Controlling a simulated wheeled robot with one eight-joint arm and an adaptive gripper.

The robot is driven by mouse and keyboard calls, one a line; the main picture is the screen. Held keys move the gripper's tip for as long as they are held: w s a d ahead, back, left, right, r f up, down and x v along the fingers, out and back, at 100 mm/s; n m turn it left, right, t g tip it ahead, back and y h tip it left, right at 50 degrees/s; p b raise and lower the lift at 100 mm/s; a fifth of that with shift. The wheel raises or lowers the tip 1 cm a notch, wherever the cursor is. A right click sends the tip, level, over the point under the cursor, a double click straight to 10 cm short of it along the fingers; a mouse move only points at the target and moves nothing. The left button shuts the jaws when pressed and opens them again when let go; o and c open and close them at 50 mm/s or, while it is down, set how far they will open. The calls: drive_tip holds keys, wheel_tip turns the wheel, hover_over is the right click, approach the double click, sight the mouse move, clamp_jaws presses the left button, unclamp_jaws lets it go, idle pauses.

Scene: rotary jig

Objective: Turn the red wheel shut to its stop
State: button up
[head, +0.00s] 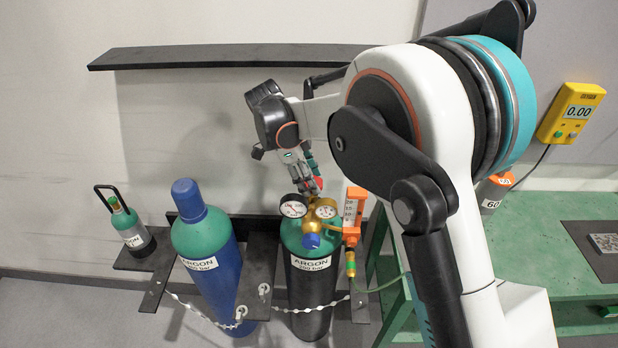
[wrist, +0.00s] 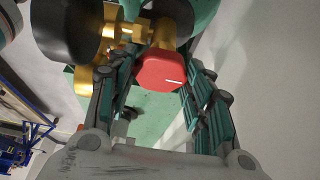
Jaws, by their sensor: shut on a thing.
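The red wheel (wrist: 166,71) sits between my gripper's fingers in the wrist view, with a short white mark on its face. It is on a brass stem of the regulator (wrist: 136,30). In the head view only a bit of the red wheel (head: 318,183) shows beside the fingertips. My gripper (head: 307,184) points down behind the gauges and is shut on the wheel; its fingers also show in the wrist view (wrist: 158,85). The brass regulator (head: 322,214) with two round gauges stands on the green-topped argon cylinder (head: 309,290). Most of the wheel is hidden in the head view.
A blue argon cylinder (head: 211,262) with a blue cap stands to the left, and a small green bottle (head: 128,225) stands farther left. An orange flowmeter (head: 354,212) stands right of the gauges. A green bench (head: 540,240) is at right, below a yellow meter (head: 571,112). A dark shelf (head: 220,57) crosses the wall.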

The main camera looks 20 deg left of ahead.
drive_tip(key=o, duration=1)
drive_tip(key=shift+o, duration=0.2)
drive_tip(key=v, duration=0.3)
drive_tip(key=shift+f, duration=0.1)
drive_tip(key=s+a, duration=0.2)
drive_tip(key=a, duration=0.9)
drive_tip(key=shift+s+a, duration=0.25)
drive_tip(key=shift+a, duration=0.15)
drive_tip(key=shift+s, duration=0.1)
